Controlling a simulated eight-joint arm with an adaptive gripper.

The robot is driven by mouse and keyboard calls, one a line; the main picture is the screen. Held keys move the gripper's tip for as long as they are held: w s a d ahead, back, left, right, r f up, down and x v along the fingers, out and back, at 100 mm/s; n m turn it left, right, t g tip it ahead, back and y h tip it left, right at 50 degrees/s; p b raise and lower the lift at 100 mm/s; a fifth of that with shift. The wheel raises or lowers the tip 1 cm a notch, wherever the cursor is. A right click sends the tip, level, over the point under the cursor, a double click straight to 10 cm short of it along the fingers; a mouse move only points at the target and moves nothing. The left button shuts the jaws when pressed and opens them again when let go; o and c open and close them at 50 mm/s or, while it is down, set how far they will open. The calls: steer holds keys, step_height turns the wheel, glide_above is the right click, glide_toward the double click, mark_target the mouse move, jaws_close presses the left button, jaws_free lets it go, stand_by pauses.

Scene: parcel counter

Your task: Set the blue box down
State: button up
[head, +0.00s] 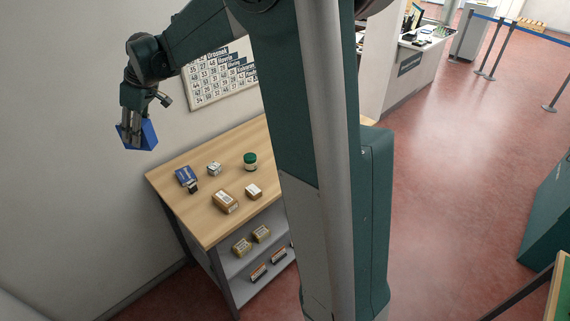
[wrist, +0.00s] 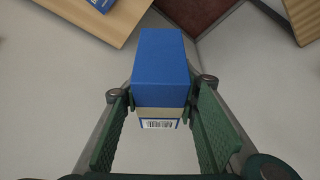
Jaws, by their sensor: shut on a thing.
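The blue box (wrist: 160,62) is between the two fingers of my gripper (wrist: 160,105) in the wrist view. It is blue with a pale band and a barcode label at the near end. In the head view my gripper (head: 131,127) is shut on the blue box (head: 148,136) at the left. It holds the box in the air, near the wall and left of the wooden counter (head: 165,172). Nothing shows touching the box from below.
Shelves below (head: 236,266) hold more parcels. The counter's left front is bare.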

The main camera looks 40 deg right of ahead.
steer(key=s+d+m+h+b, duration=0.1)
steer(key=d+m, duration=0.1)
steer(key=d, duration=1.3)
steer(key=s+d+m, duration=0.2)
steer(key=d, duration=1.4)
steer(key=s+d+m+h+b, duration=0.1)
steer(key=s+d, duration=0.4)
steer(key=d, duration=0.4)
steer(key=s+d+m+t, duration=0.1)
steer(key=s+d, duration=0.3)
steer(key=d, duration=0.5)
steer(key=s+d+m+h+b, duration=0.1)
steer(key=s+d+m, duration=0.1)
steer(key=s+d, duration=0.5)
step_height(320, 180, down, 23)
steer(key=w+d, duration=0.2)
steer(key=shift+d, duration=0.3)
steer(key=shift+f, duration=3.05)
steer(key=shift+f, duration=1.85)
